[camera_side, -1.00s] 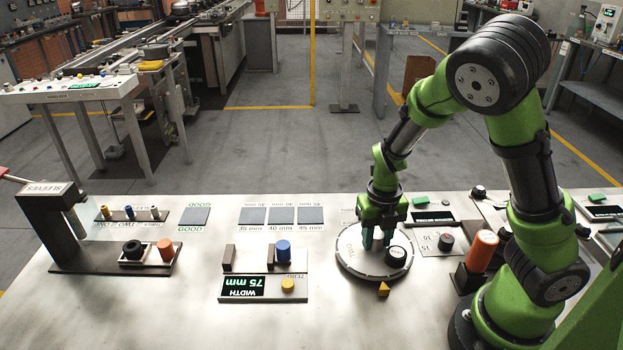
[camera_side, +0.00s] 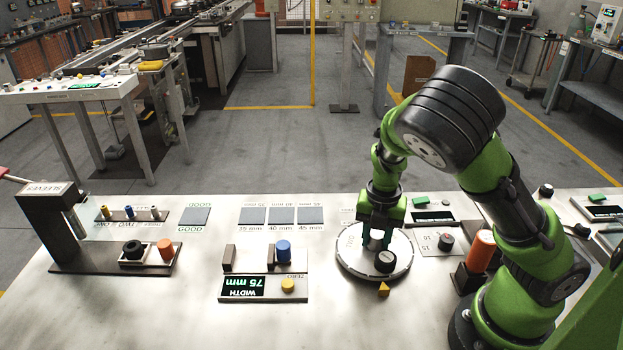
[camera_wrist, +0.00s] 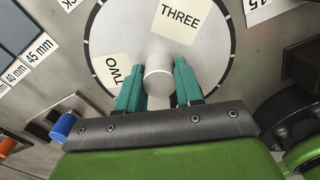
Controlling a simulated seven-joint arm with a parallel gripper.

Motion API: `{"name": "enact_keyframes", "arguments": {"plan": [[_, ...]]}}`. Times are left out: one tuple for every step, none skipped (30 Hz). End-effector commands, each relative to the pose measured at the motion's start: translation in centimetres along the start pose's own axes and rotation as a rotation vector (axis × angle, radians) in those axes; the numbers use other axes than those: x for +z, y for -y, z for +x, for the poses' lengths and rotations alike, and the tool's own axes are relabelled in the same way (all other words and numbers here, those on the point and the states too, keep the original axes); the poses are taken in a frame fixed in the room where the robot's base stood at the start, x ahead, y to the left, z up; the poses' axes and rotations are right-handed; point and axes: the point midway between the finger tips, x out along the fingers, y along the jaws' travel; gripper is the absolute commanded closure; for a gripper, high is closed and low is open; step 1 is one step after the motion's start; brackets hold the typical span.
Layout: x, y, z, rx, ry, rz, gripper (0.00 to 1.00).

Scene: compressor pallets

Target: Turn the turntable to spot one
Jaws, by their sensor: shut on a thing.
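The turntable (camera_side: 352,264) is a round pale disc on the bench, with tick marks around its edge. In the wrist view its face (camera_wrist: 212,72) shows cards reading THREE (camera_wrist: 178,18) and TWO (camera_wrist: 113,73). A silver upright peg (camera_wrist: 158,82) stands on it. My gripper (camera_wrist: 159,85) is shut on the peg, a green fingertip on each side. In the side view my gripper (camera_side: 378,240) points down over the disc. A card for ONE is not readable.
A width gauge (camera_side: 262,290) with a blue cylinder (camera_side: 283,250) stands left of the turntable. An orange cylinder (camera_side: 481,251) in a dark holder and a black knob (camera_side: 446,241) on a plate are to the right. Bare bench lies in front of the turntable.

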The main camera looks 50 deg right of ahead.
Motion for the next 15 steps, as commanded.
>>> {"name": "enact_keyframes", "arguments": {"plan": [[-0.18,0.27,0.1,-0.008,-0.004,0.023,1.0],[-0.2,0.26,0.11,-0.009,-0.005,0.034,1.0],[-0.21,0.26,0.11,-0.009,-0.005,0.05,1.0],[-0.19,0.25,0.1,-0.008,-0.004,0.061,1.0],[-0.2,0.24,0.1,-0.008,-0.005,0.072,1.0],[-0.2,0.24,0.11,-0.008,-0.005,0.084,1.0],[-0.2,0.24,0.11,-0.008,-0.005,0.093,1.0],[-0.21,0.23,0.11,-0.008,-0.006,0.101,1.0],[-0.21,0.23,0.11,-0.008,-0.006,0.112,1.0],[-0.2,0.22,0.11,-0.008,-0.005,0.119,1.0],[-0.22,0.21,0.11,-0.008,-0.006,0.125,1.0],[-0.25,0.19,0.11,-0.007,-0.007,0.133,1.0],[-0.26,0.18,0.12,-0.007,-0.007,0.138,1.0],[-0.26,0.18,0.12,-0.007,-0.007,0.143,1.0],[-0.26,0.17,0.12,-0.007,-0.007,0.148,1.0]]}}
